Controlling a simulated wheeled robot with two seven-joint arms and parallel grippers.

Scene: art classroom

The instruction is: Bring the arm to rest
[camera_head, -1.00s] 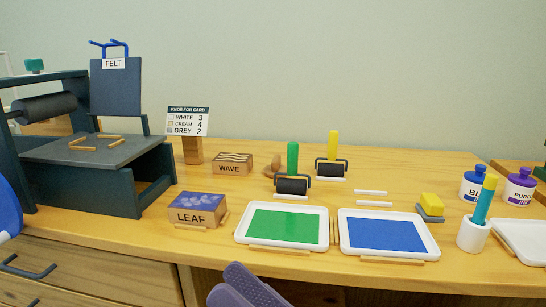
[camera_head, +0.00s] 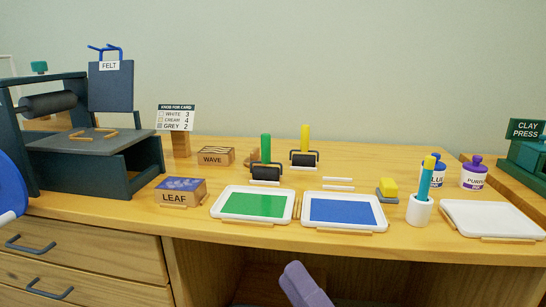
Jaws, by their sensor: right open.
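My right gripper (camera_head: 305,285) shows as a purple shape at the bottom edge, in front of the bench and below its front edge. It is open; only part of it shows, and nothing is seen in it. It is apart from everything on the bench. My left gripper is not in view; a blue rounded part of my left arm shows at the left edge.
The bench (camera_head: 420,245) holds a dark press (camera_head: 75,175), a leaf block (camera_head: 180,191), a green ink tray (camera_head: 215,211), a blue ink tray (camera_head: 345,227), rollers, a white pot (camera_head: 420,211) and an empty white tray (camera_head: 490,215). Drawers (camera_head: 90,260) stand below left.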

